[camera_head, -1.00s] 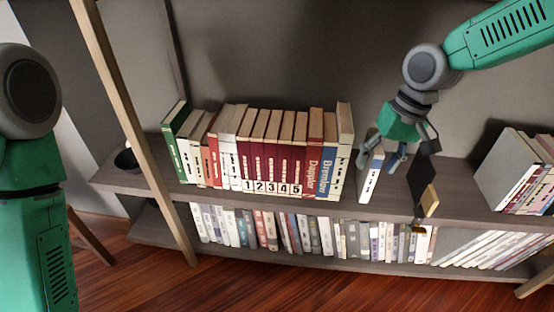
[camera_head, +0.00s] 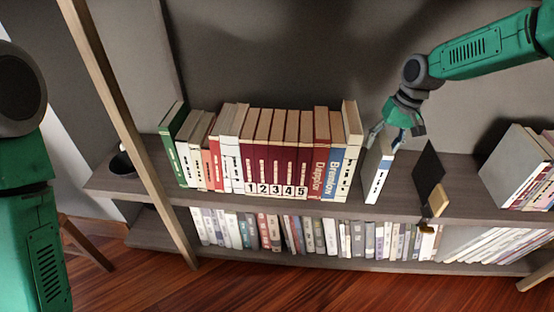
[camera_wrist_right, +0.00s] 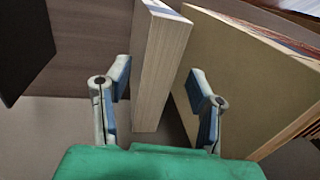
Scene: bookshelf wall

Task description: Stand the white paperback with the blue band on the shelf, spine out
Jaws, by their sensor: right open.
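The white paperback (camera_head: 374,182) stands upright on the upper shelf board, just right of the book row with a gap between. Its narrow white spine with dark lettering faces out, and some blue shows near its top. My right gripper (camera_head: 396,134) is open above and behind its top edge. In the right wrist view the paperback (camera_wrist_right: 162,60) shows its page edges between the two spread fingers (camera_wrist_right: 158,82), with space on both sides. Only my left arm shows at the left edge; its gripper is out of view.
The row of books (camera_head: 262,165) stands to the left on the shelf (camera_head: 420,195). A black panel (camera_head: 428,172) with a tan block stands right of the paperback. More books (camera_head: 520,170) lean at far right. A wooden post (camera_head: 125,130) rises in front at left.

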